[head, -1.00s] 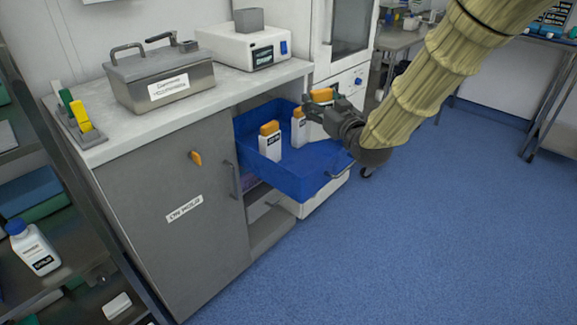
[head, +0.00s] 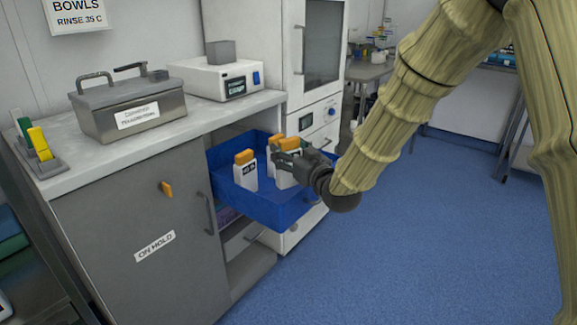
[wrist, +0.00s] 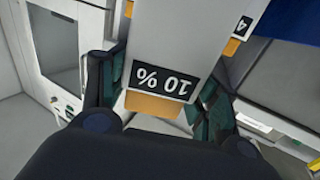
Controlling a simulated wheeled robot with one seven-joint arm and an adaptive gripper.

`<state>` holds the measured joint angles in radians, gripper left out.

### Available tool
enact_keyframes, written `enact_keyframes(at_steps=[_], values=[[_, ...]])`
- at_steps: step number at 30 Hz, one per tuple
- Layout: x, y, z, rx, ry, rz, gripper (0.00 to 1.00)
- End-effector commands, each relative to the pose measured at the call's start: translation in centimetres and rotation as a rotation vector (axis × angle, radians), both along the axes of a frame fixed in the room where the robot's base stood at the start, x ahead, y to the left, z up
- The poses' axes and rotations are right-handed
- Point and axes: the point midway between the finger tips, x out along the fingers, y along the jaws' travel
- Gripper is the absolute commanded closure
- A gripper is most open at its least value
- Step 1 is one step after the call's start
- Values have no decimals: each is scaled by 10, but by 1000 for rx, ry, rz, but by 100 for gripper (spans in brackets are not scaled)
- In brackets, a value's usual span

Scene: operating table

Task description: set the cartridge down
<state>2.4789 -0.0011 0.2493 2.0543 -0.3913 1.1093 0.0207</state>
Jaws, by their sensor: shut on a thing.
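My gripper (head: 283,160) is shut on a white cartridge (head: 286,180) with an orange cap. In the wrist view this cartridge (wrist: 185,35) is between the two dark fingers, its "10 %" label upside down in the picture. It is over or inside the blue drawer (head: 279,212); whether its base touches the drawer floor cannot be told. Another white cartridge with an orange cap (head: 244,171) stands upright in the drawer, to the left. A third is mostly hidden behind the held one; only part of its orange cap (head: 274,140) shows clearly.
The blue drawer juts out of the grey cabinet (head: 130,235), whose door reads "ON HOLD". On the worktop (head: 60,165) are a metal lidded box (head: 130,108) and a white device (head: 215,80). A tall white appliance (head: 310,100) stands behind. The blue floor at right is clear.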

Motion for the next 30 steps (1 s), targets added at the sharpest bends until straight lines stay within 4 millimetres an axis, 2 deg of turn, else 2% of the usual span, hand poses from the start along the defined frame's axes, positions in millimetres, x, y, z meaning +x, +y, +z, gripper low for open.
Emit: enact_keyframes(at_steps=[8, 30], values=[[0, 0, -33, -1, 1, 0, 66], [0, 0, -44, -1, 1, 0, 66]])
